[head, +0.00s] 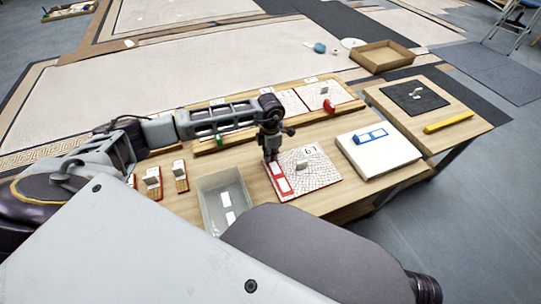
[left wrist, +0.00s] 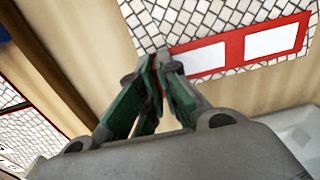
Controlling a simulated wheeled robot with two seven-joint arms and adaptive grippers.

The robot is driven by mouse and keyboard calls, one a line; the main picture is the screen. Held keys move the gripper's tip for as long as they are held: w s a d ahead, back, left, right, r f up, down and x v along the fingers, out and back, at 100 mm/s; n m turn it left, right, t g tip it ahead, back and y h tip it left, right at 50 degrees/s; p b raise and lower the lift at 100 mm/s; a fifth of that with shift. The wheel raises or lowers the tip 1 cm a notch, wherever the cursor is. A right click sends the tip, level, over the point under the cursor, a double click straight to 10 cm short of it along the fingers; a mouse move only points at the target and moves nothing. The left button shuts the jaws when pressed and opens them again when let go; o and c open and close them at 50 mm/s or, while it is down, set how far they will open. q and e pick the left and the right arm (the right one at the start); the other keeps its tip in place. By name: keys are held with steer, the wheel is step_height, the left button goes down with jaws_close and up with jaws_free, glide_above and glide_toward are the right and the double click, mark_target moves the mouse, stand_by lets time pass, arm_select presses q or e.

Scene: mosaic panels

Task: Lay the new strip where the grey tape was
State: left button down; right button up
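A red-framed strip (head: 280,180) with two white windows lies along the left edge of a pale mosaic panel (head: 318,178) on the bench. The strip also shows in the left wrist view (left wrist: 240,48), over the panel's red border. My left gripper (head: 270,156) is at the strip's far end, and its green fingers (left wrist: 166,68) are nearly together there. Red shows between the fingers, so they appear shut on the strip; the exact contact is partly hidden. A blue-framed strip (head: 371,136) lies on a white block (head: 375,158) to the right. No grey tape is clearly visible on the panel.
A grey bin (head: 208,191) with white pieces stands left of the panel. A rack (head: 227,141) with more panels is behind. A side table (head: 470,135) on the right holds a black mat (head: 400,100) and a yellow bar (head: 448,122); a cardboard tray (head: 382,67) is beyond.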

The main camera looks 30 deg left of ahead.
arm_select(q)
steer(key=shift+f, duration=0.1)
steer(key=c, duration=2.1)
jaws_free()
steer(key=o, duration=0.5)
steer(key=shift+c, duration=0.2)
